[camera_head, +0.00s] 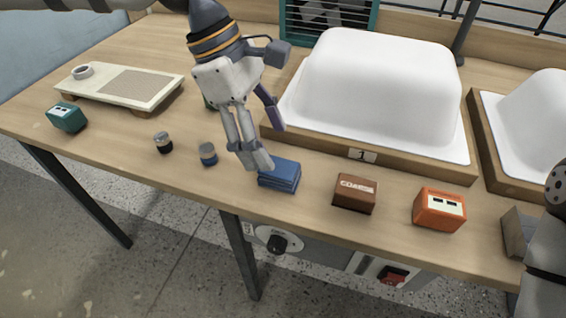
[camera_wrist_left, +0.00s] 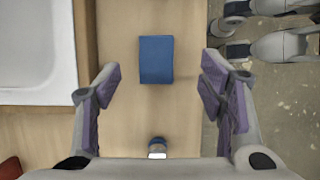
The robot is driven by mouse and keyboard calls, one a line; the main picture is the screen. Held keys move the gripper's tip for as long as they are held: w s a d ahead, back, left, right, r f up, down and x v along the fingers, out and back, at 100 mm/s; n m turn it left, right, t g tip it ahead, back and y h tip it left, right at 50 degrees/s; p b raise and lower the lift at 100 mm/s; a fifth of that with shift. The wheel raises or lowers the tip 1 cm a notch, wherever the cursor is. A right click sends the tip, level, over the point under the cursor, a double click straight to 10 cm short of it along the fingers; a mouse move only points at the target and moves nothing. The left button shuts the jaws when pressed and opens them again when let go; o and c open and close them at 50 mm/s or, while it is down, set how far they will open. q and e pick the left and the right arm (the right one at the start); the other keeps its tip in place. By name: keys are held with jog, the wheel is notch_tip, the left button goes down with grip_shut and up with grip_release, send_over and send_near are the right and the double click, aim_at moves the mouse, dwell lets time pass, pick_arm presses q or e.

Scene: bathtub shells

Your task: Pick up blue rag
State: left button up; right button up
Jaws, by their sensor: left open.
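The blue rag (camera_head: 280,176) is a folded dark-blue block lying on the wooden table, in front of the white tub shell marked 1. It also shows in the left wrist view (camera_wrist_left: 156,59), ahead of the fingertips and roughly centred between them. My left gripper (camera_head: 267,146) is open and empty above the table, just behind and left of the rag in the head view. Its two fingers stand wide apart in the left wrist view (camera_wrist_left: 159,88). At the right edge of the head view a grey part of my body shows, but no right fingertips.
White tub shell (camera_head: 380,85) stands close behind the rag; another (camera_head: 540,120) is right. A brown block (camera_head: 355,193) and orange block (camera_head: 440,209) lie right of the rag. A small blue-banded jar (camera_head: 208,153) and a dark jar (camera_head: 163,142) stand left. The table's front edge is near.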

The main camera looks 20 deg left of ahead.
aim_at(282, 168)
pick_arm(q)
jog(key=x, duration=0.7)
jog(key=shift+w+a+f, duration=0.1)
jog(key=shift+w+f, duration=0.1)
jog(key=shift+f, duration=0.1)
jog(key=c, duration=1.2)
